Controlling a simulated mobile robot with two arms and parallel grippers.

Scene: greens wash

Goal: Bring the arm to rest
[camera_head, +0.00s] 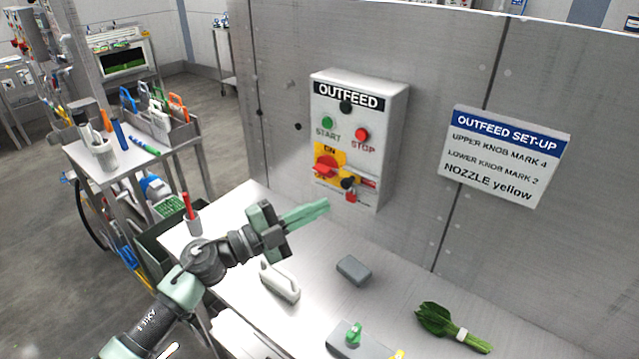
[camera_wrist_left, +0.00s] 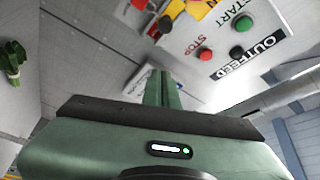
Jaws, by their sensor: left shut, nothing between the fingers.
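My left gripper (camera_head: 308,214) comes in from the left over the steel table and is shut, with nothing between its fingers. Its green fingers point right, apart from the wall and below the OUTFEED control box (camera_head: 358,140). The box carries a green START button (camera_head: 327,122), a red STOP button (camera_head: 362,134) and a red knob on a yellow plate (camera_head: 326,166). My right gripper is not in view.
On the steel table (camera_head: 315,318) lie a white handled tool (camera_head: 280,282), a grey block (camera_head: 353,269), a grey box with a green knob (camera_head: 353,335) and a banded bunch of greens (camera_head: 452,326). A sign (camera_head: 504,157) hangs on the wall. A tool cart (camera_head: 90,158) stands at left.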

